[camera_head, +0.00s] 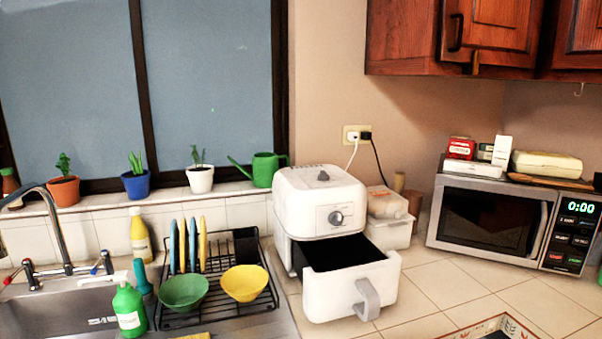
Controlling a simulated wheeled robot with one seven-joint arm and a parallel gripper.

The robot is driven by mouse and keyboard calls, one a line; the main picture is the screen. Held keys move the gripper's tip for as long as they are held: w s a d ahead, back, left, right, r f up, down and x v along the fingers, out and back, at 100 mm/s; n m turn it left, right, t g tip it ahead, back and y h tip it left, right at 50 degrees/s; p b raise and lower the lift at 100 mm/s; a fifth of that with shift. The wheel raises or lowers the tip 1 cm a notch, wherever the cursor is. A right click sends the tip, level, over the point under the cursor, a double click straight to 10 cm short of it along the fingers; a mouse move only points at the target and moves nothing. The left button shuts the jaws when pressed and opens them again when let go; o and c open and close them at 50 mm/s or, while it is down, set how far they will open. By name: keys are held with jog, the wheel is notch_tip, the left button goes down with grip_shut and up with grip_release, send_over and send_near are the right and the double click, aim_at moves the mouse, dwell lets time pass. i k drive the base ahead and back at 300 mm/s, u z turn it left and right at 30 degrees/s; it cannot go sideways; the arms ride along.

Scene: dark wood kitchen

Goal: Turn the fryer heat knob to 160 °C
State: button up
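A white air fryer (300,190) stands on the tiled counter in the middle of the head view. Its round grey heat knob (337,218) is on the upper front panel, facing right and toward me. The knob's marks are too small to read, so its setting cannot be told. A second small dark grey knob (323,176) sits on the fryer's top. The fryer drawer (340,292) is pulled out toward me, showing a dark inside, with a grey handle (367,298) on its front. My gripper is not in view.
A dish rack (228,310) with a green bowl (183,291) and yellow bowl (245,283) stands left of the fryer, beside the sink (60,310). A clear container (390,230) is behind the fryer. A microwave (490,222) stands right. Counter (450,285) between is clear.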

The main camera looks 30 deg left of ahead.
aim_at(322, 176)
jog(key=u, duration=1.05)
jog(key=i, duration=0.1)
jog(key=u, duration=0.05)
